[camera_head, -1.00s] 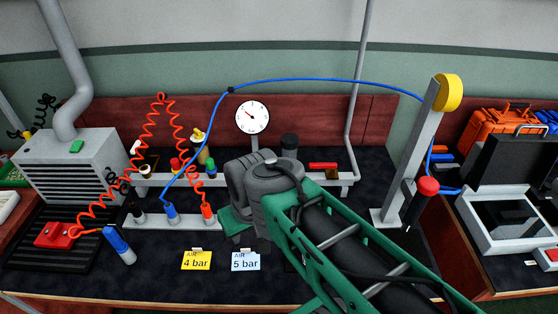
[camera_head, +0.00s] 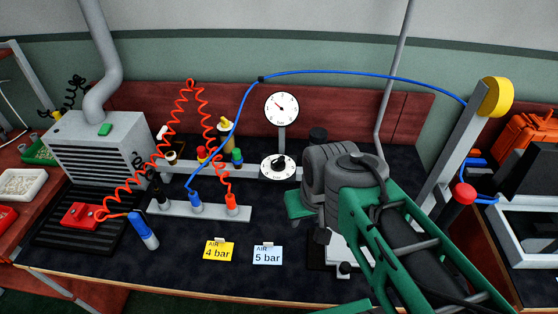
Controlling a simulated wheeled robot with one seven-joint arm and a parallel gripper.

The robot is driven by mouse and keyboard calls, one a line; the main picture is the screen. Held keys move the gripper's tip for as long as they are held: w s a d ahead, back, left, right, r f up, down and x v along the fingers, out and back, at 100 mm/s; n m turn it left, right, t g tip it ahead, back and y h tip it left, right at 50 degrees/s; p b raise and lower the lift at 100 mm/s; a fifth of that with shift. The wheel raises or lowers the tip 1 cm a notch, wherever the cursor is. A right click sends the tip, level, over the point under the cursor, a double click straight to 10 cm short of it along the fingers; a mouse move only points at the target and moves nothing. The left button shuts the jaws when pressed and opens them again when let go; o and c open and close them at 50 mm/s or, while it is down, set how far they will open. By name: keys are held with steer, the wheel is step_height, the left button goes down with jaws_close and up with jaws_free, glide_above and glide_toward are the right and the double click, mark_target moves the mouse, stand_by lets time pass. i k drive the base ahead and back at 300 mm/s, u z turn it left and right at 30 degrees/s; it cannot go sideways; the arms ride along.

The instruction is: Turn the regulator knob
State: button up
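The regulator knob (camera_head: 279,163) is a small black knob on a round white dial marked with a scale. It sits at the right part of the grey rear rail, below a round white pressure gauge (camera_head: 281,108) with a black needle. My gripper (camera_head: 301,207) is right of the knob and a little nearer to me, apart from it in the picture. Only a green part of it shows beside my bulky grey wrist. Its fingers are not clearly seen, so I cannot tell whether it is open or shut.
Yellow "4 bar" (camera_head: 219,249) and pale blue "5 bar" (camera_head: 267,254) cards stand at the front. Several air fittings line the front rail (camera_head: 178,208). A red coiled hose (camera_head: 205,127) and a blue hose (camera_head: 352,73) arch above. A grey post (camera_head: 452,150) stands right.

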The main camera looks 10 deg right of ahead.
mark_target(278, 165)
steer(key=z, duration=0.05)
steer(key=k, duration=1.1)
steer(key=u, duration=0.85)
steer(key=i, duration=1.4)
steer(key=z, duration=0.2)
